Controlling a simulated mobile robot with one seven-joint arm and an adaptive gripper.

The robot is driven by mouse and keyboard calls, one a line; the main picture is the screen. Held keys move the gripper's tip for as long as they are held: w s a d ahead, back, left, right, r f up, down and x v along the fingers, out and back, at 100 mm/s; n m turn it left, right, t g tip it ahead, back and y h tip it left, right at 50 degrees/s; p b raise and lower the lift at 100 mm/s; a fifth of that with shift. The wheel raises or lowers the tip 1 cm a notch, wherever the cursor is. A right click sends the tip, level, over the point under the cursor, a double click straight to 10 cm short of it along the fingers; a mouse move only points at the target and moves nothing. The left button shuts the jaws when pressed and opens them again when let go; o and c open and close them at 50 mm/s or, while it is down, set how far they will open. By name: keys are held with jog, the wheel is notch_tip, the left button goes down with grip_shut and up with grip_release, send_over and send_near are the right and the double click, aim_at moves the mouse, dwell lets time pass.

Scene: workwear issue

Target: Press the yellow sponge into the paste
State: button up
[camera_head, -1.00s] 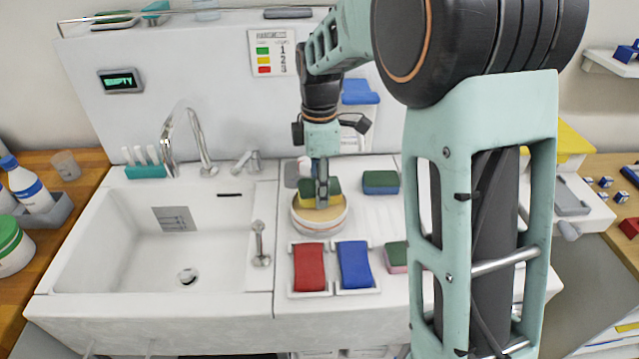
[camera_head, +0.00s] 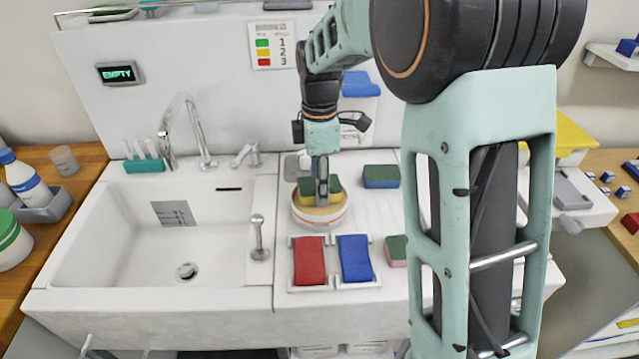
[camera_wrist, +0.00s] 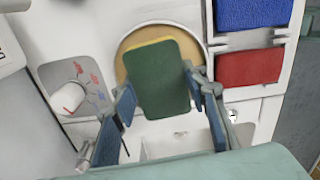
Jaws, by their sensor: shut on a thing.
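My gripper (camera_head: 322,190) is shut on a sponge (camera_head: 306,187) with a dark green top and a yellow underside. The sponge is level, yellow side down, over a round white tub (camera_head: 320,218) of tan paste. In the wrist view the green face of the sponge (camera_wrist: 160,90) lies between my fingers, with a thin yellow edge showing. The tan paste (camera_wrist: 128,68) shows to its left inside the pale rim. The sponge sits very low over the paste; its underside is hidden, so I cannot tell whether they touch.
Red (camera_head: 308,260) and blue (camera_head: 355,258) cloths lie in front of the tub. A blue-and-green sponge (camera_head: 381,177) lies behind right; a pink-and-green one (camera_head: 397,251) lies front right. The sink (camera_head: 160,235) is left, with a tap (camera_head: 187,135). A wall display (camera_head: 120,73) reads EMPTY.

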jog(key=shift+f, duration=0.6)
dwell(1.1)
jog(key=shift+r, duration=0.1)
notch_tip(320, 180, up, 7)
jog(key=p, duration=0.5)
jog(key=shift+s, duration=0.1)
dwell(0.9)
